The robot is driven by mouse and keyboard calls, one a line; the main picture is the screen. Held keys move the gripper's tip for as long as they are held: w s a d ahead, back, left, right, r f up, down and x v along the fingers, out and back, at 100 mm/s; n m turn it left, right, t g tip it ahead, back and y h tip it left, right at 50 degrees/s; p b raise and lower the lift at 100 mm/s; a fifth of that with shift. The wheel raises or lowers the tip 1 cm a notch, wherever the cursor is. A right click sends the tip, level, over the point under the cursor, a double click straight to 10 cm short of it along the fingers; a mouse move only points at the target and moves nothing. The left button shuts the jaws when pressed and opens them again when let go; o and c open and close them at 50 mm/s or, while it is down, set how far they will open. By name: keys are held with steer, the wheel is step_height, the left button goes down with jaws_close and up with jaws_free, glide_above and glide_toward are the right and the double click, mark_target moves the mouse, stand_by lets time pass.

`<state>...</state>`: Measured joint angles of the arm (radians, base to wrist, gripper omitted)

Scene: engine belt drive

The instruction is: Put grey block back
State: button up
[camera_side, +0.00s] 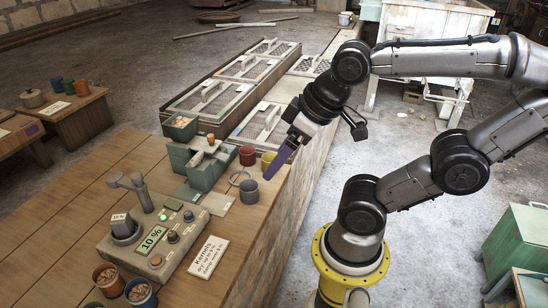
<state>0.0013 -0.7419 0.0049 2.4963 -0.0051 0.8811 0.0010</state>
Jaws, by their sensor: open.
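I cannot tell for sure that this is the task's grey block. My gripper (278,162) is open, with a purple finger pointing down and left over the bench's right edge. It is up and right of the console, close to a grey cup (249,191) with a wire ring beside it. Nothing shows between the fingers; the far finger is hard to make out.
A green block-shaped stand (198,164), a red cup (247,155) and a yellow cup (268,160) stand near my gripper. A sign (208,256) lies right of the console. Two filled pots (108,279) stand at the front. Mesh-covered trays (245,68) lie behind.

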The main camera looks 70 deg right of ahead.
steer(key=shift+s, duration=0.3)
